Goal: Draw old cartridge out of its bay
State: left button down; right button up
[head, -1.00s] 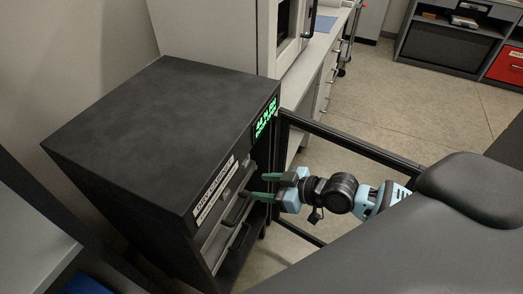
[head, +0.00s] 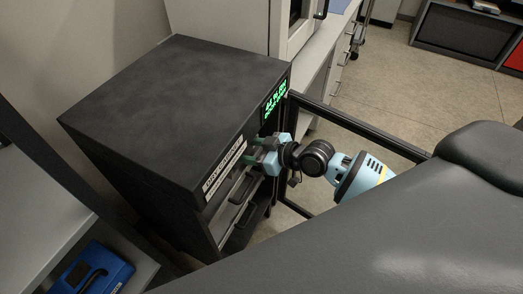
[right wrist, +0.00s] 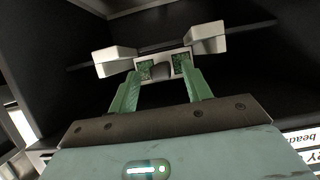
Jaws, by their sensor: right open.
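The dark dry cabinet (head: 170,120) stands at the left with its glazed door (head: 350,130) swung open. My right gripper (head: 252,151) is at its open front, above the drawers, with green fingers pointing in. In the right wrist view my right gripper (right wrist: 163,75) is open inside the dark interior. Just past its fingertips is a pale grey fitting (right wrist: 207,38) with two blocks and a dark rounded middle part (right wrist: 163,70), which may be the old cartridge's end. I cannot tell whether the fingers touch it. My left gripper is not in view.
A drawer with a dark handle (head: 241,190) sits below the gripper. A blue case (head: 92,270) lies on a shelf at lower left. A white bench (head: 325,75) stands behind the door. Inside, a dark shelf edge crosses behind the fitting.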

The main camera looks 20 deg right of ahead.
jog(key=shift+w+a+f, duration=0.15)
jog(key=shift+w+a, duration=0.15)
jog(key=shift+w, duration=0.05)
jog(key=c, duration=1)
